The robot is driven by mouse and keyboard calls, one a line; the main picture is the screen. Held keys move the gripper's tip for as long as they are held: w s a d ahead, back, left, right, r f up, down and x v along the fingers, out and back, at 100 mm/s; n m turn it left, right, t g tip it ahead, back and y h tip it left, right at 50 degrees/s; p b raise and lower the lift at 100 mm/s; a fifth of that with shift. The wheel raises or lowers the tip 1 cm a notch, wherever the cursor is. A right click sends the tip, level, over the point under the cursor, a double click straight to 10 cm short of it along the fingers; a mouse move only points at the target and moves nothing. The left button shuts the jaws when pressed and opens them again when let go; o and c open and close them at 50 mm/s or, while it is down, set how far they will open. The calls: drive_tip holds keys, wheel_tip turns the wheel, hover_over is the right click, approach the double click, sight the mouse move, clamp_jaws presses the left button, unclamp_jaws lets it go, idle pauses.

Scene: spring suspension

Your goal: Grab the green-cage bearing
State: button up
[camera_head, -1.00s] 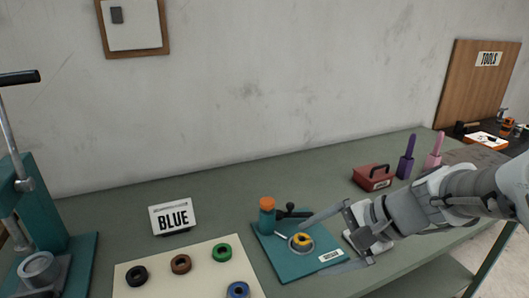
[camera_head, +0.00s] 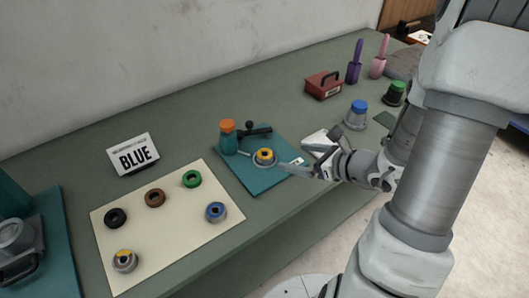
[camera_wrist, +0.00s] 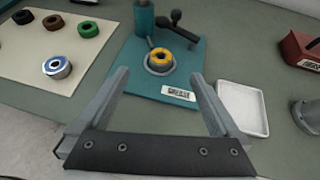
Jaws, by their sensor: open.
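The green-cage bearing (camera_head: 191,179) is a green ring lying on the cream mat (camera_head: 170,238), at its upper right in the head view. It also shows at the upper left in the wrist view (camera_wrist: 89,28). My gripper (camera_head: 291,168) is open and empty, to the right of the mat, at the near right side of the teal board (camera_head: 262,184). In the wrist view my two fingers (camera_wrist: 162,82) point toward a yellow-centred bearing (camera_wrist: 161,58) in a grey holder on that board, apart from it.
Black (camera_head: 116,217), brown (camera_head: 155,198) and blue (camera_head: 215,212) bearings and a grey one with yellow (camera_head: 124,260) share the mat. A white tray (camera_wrist: 243,108) lies right of the board.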

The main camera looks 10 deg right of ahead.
approach(266, 155)
drive_tip(key=w+a, duration=0.2)
drive_tip(key=w, duration=0.1)
drive_tip(key=shift+w+a+f, duration=0.15)
drive_tip(key=shift+a+f, duration=0.1)
drive_tip(key=shift+f, duration=0.15)
drive_tip(key=w+f, duration=0.1)
drive_tip(key=w+a+f, duration=0.1)
drive_tip(key=w+f+b, duration=0.1)
drive_tip(key=shift+a+f, duration=0.15)
drive_tip(key=shift+a, duration=0.15)
drive_tip(key=shift+w+a+f, duration=0.1)
drive_tip(key=shift+w+a, duration=0.05)
drive_tip(key=shift+w, duration=0.05)
drive_tip(key=shift+c, duration=0.2)
clamp_jaws()
